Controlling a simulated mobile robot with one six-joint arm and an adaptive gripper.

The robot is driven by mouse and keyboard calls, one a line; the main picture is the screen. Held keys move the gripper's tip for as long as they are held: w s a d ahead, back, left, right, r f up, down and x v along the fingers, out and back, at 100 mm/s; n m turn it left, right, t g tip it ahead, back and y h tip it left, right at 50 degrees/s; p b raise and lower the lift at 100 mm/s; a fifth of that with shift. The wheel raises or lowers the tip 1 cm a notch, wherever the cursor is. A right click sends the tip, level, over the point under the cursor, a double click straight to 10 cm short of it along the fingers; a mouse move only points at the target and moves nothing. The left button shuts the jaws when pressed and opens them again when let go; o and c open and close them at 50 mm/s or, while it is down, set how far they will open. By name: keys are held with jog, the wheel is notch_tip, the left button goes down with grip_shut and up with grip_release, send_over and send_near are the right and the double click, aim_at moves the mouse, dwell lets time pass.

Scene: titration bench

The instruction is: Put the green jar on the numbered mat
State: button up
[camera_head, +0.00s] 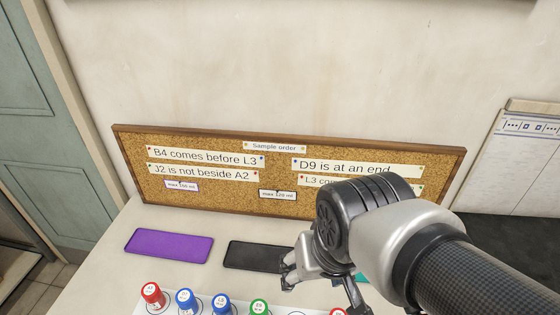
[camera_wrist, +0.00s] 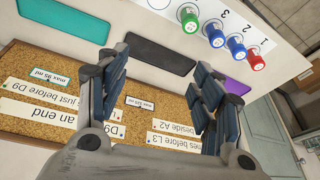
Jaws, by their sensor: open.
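The green-capped jar (camera_head: 259,307) is at the bottom edge of the head view, right of two blue-capped jars. In the wrist view the green jar (camera_wrist: 189,18) is at the top, at the end of the jar row. The white numbered mat (camera_wrist: 225,13) shows 1, 2 and 3 beside the red and blue jars. The green jar appears to stand in line on it, but its base is unclear. My gripper (camera_head: 318,288) is open and empty, right of the green jar in the head view. Its spread fingers (camera_wrist: 163,75) show in the wrist view, apart from the jars.
A red jar (camera_head: 152,293) and blue jars (camera_head: 186,300) (camera_head: 221,303) stand left of the green jar. Another red cap (camera_head: 338,312) shows at the bottom edge. Purple (camera_head: 168,245), black (camera_head: 258,256) and teal (camera_wrist: 66,18) pads lie before the cork board (camera_head: 275,171).

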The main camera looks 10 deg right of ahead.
jog(key=shift+n+t, duration=0.4)
jog(key=shift+n, duration=0.2)
jog(key=s, duration=0.1)
jog(key=s+d+r, duration=0.1)
jog(key=s, duration=0.1)
jog(key=s+r, duration=0.1)
jog(key=shift+s+d+r, duration=0.15)
jog(key=shift+d, duration=0.1)
